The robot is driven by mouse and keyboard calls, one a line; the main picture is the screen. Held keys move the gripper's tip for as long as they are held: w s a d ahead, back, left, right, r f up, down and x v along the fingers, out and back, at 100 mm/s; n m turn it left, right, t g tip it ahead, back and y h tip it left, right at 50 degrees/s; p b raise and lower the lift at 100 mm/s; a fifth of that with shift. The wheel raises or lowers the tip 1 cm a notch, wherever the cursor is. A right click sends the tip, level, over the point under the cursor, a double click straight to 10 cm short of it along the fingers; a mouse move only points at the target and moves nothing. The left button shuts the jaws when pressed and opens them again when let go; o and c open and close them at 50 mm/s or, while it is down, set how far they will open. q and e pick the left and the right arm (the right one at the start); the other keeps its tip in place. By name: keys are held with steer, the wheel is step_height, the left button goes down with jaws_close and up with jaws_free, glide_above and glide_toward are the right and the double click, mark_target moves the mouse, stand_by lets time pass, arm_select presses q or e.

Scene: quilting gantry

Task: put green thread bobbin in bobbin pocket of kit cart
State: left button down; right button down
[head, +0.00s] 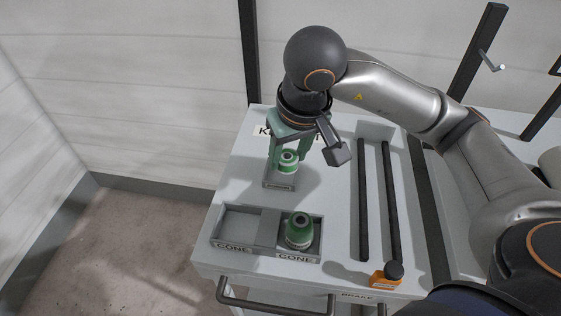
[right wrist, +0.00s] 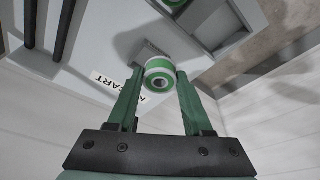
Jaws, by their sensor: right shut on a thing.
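The green thread bobbin (head: 288,161) has a white top with a dark centre hole. My right gripper (head: 288,158) is shut on it, pointing down over the bobbin pocket (head: 280,182), a small grey tray on the kit cart (head: 240,178). In the right wrist view the bobbin (right wrist: 161,77) sits between the two green fingertips (right wrist: 160,85), with the pocket (right wrist: 147,52) behind it. I cannot tell whether the bobbin touches the pocket floor. My left gripper is not in view.
A green cone (head: 299,231) stands in the right compartment of a two-part tray labelled CONE; the left compartment (head: 240,223) is empty. Two dark rails (head: 362,200) run along the cart's right side. An orange and black item (head: 387,275) sits at the front right.

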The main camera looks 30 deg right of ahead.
steer(key=w+d+f, duration=0.1)
steer(key=w+f, duration=0.3)
steer(key=w, duration=0.1)
steer(key=w+d+f, duration=0.1)
steer(key=w+f, duration=0.1)
steer(key=f, duration=0.1)
steer(key=shift+w+d, duration=0.2)
steer(key=shift+d, duration=0.15)
steer(key=x, duration=0.1)
steer(key=p+x, duration=0.1)
steer(key=x, duration=0.1)
steer(key=shift+s+f, duration=0.25)
steer(key=shift+s, duration=0.05)
